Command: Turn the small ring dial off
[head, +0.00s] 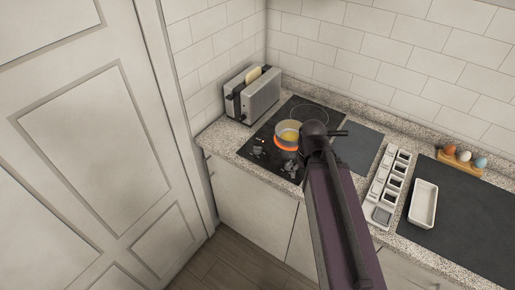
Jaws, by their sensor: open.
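The black cooktop (252,147) is set in the speckled counter. A small pot (288,127) with yellow contents stands on its front ring, which glows orange-red (284,149) beneath it. Two dark dials show along the cooktop's front: a left dial (259,150) and a right dial (289,168). Small red marks show near them. The dials' positions and which one belongs to the small ring are too small to tell. My arm rises from the bottom and covers the cooktop's right part. My gripper does not show; it may be hidden behind the arm.
A toaster (263,98) with bread stands at the back left corner. An unlit ring (310,113) lies behind the pot. Right of the arm are a dark board (358,143), a white compartment tray (377,190), a white dish (423,204) and an egg holder (459,163). A door is left.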

